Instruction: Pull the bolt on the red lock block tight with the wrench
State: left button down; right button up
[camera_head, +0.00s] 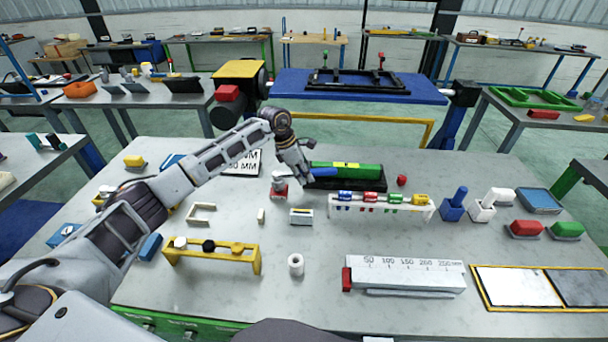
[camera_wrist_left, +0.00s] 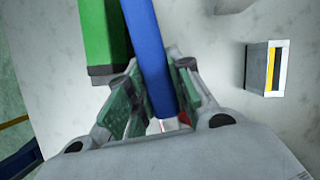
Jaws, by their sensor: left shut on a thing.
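A red lock block (camera_head: 280,191) with a grey bolt on top stands on the grey table, left of the black tray. The blue handle (camera_head: 325,172) of what looks like the wrench runs to the right from my left gripper (camera_head: 302,177). In the left wrist view, the blue handle (camera_wrist_left: 147,45) lies between the fingers of my left gripper (camera_wrist_left: 157,78), which is shut on it. A small red patch (camera_wrist_left: 184,117) shows behind the fingers, probably the lock block. I cannot tell whether the wrench's head sits on the bolt.
A green bar (camera_head: 362,170) lies in the black tray (camera_head: 345,184) just beyond the handle. A white rack (camera_head: 380,207) with coloured pieces stands to the right. A small white-and-yellow block (camera_head: 301,216) is in front, also in the left wrist view (camera_wrist_left: 264,68).

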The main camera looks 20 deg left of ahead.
pick_arm(q)
jog(key=shift+f+b, duration=0.55)
jog(key=shift+f, duration=0.15)
dwell(1.2)
dwell(0.4)
jog(key=c, duration=1.8)
grip_release()
jog(key=shift+c, duration=0.2)
grip_shut()
